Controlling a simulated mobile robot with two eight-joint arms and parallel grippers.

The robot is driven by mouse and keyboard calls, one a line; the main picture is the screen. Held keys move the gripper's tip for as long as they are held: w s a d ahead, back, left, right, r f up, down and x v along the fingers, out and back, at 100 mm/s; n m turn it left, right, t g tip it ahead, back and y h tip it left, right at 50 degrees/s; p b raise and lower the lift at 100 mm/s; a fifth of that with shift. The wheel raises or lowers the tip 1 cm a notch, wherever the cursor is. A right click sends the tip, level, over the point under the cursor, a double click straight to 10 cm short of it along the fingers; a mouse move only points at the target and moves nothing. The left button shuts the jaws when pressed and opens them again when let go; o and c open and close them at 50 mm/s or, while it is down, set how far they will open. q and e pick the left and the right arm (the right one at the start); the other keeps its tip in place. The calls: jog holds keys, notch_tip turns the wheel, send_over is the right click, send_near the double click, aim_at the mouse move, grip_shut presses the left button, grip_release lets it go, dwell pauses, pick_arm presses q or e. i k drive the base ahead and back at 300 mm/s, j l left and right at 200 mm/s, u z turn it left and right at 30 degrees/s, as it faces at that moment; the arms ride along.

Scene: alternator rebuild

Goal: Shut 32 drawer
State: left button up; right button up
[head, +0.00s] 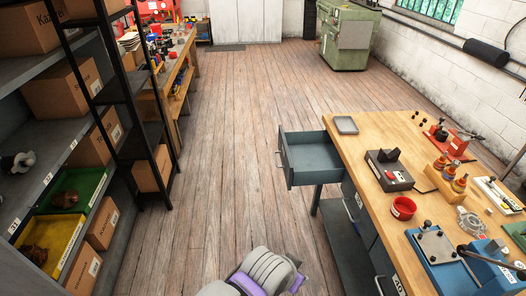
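A blue-grey drawer (284,160) stands pulled out of the left side of the wooden workbench (350,128). Its front faces left, with a small handle on it, and its inside looks empty from here. No number can be read on this drawer. Another drawer front with a handle (359,201) sits flush under the bench, nearer to me. A grey and purple part of my own body shows at the bottom centre, apart from the open drawer. Neither gripper's fingers show in the head view.
A black-framed shelf with cardboard boxes (76,92), a green bin (98,184) and a yellow bin (64,263) stands on the left. The wooden floor (222,150) between shelf and workbench is clear. A green machine (348,38) stands at the back.

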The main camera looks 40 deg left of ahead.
aim_at(308, 157)
jog(key=j+u, duration=0.2)
jog(key=u, duration=0.15)
jog(key=j+u, duration=0.15)
jog(key=u, duration=0.2)
jog(key=j+u, duration=0.15)
jog(key=u, duration=0.25)
jog(key=i+j, duration=0.1)
jog(key=i, duration=0.3)
jog(key=i+j+z, duration=0.1)
jog(key=i, duration=0.3)
jog(key=i+j, duration=0.15)
jog(key=i, duration=0.25)
